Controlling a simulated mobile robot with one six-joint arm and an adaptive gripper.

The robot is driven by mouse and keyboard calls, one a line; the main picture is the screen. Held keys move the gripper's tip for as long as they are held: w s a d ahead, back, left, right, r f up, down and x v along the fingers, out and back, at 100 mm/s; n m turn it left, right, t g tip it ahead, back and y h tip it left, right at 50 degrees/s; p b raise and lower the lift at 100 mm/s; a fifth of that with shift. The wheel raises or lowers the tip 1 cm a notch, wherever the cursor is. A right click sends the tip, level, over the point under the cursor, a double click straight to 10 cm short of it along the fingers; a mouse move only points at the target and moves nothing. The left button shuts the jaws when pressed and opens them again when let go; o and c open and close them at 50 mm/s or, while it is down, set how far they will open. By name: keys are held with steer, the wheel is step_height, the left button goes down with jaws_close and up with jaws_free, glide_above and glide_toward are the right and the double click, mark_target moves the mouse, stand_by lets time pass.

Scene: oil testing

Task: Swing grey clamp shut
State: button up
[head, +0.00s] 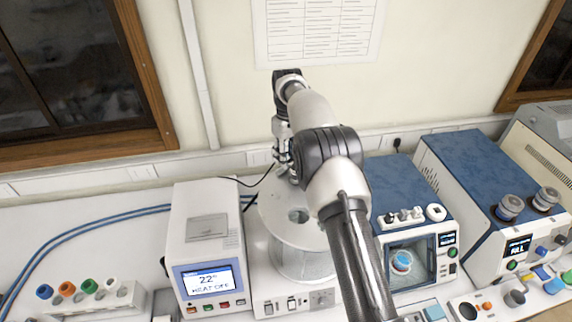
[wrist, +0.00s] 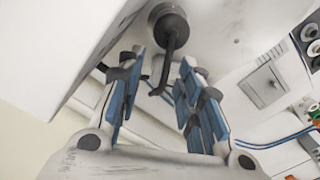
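My gripper (head: 284,158) is at the back of the white cylindrical bath (head: 303,262), low by its lid, partly hidden by my arm. In the wrist view my gripper (wrist: 163,62) has its two blue-padded fingers apart. A dark grey hooked bar on a round metal base, which looks like the grey clamp (wrist: 172,32), reaches down between the fingertips. A gap shows between it and the pads. I cannot tell from these frames whether the clamp is swung open or shut. In the head view the clamp cannot be made out behind my arm.
A white heater unit with a screen (head: 207,280) stands left of the bath. A blue-topped instrument (head: 400,178) stands right of it, with a larger one (head: 480,165) beyond. A bottle rack (head: 95,297) is at the front left. The wall is close behind my gripper.

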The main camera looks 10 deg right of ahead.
steer(key=shift+f, duration=1.2)
steer(key=shift+c, duration=0.4)
jaws_close()
